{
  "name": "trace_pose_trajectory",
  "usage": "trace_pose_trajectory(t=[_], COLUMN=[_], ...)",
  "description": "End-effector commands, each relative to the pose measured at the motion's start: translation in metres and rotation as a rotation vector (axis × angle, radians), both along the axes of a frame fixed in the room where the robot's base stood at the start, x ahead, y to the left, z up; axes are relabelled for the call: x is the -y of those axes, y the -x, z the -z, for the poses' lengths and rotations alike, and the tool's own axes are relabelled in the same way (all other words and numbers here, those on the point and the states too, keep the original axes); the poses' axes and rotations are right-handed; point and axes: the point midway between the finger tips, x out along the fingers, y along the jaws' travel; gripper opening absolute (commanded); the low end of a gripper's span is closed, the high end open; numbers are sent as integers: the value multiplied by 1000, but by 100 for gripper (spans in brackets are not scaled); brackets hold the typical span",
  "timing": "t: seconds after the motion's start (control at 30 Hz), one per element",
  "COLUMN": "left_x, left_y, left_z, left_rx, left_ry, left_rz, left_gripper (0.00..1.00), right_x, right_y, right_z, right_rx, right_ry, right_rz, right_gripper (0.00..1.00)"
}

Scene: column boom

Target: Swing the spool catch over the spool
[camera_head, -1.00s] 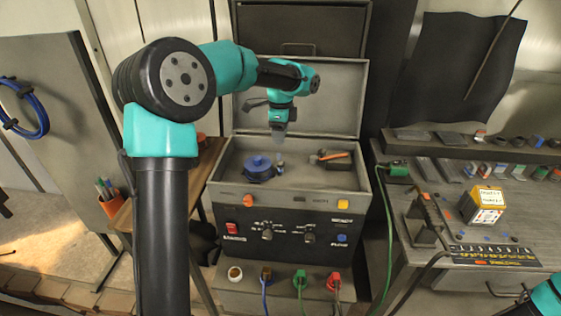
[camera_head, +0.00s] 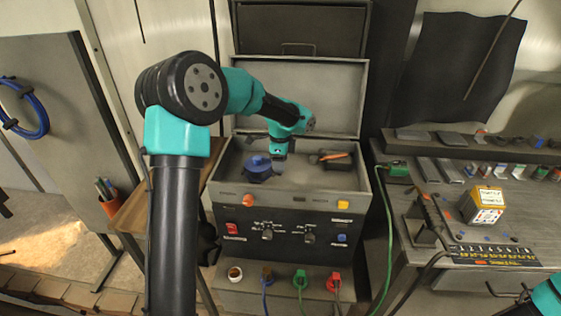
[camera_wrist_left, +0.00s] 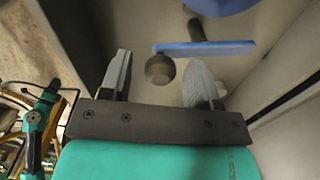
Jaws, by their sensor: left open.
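The blue spool (camera_head: 258,167) sits in the left part of the grey case's tray; its edge shows at the top of the left wrist view (camera_wrist_left: 215,4). Beside it is the catch, a flat blue bar (camera_wrist_left: 215,47) with a round grey knob (camera_wrist_left: 160,69) at its left end and a dark post near its middle. My left gripper (camera_head: 278,163) is open, low in the tray just right of the spool. Its fingers (camera_wrist_left: 160,64) stand either side of the knob. It hides the catch in the head view. My right gripper (camera_head: 508,291) barely shows at the lower right.
The case's raised lid (camera_head: 310,95) stands behind, and its tray walls surround the gripper closely. An orange-handled tool (camera_head: 333,156) lies in the tray to the right. A green cable (camera_head: 388,230) hangs beside the case. A cluttered bench (camera_head: 470,215) stands at the right.

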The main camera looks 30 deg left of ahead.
Motion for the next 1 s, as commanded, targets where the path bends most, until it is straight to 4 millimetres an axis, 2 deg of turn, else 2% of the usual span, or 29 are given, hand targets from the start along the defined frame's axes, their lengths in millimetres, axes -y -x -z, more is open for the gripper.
trace_pose_trajectory(t=[0.07, 0.57, 1.0], left_x=[0, 0, 2], left_y=[0, 0, -2], left_z=[0, -1, 0], left_rx=[0, 0, 0], left_ry=[0, 0, 0], left_rz=[0, 0, -65], left_gripper=[55, 8, 7], right_x=[0, 0, 0], right_y=[0, 0, 0], right_z=[0, 0, 0], right_rx=[0, 0, 0], right_ry=[0, 0, 0], right_rz=[0, 0, 0], right_gripper=[43, 43, 43])
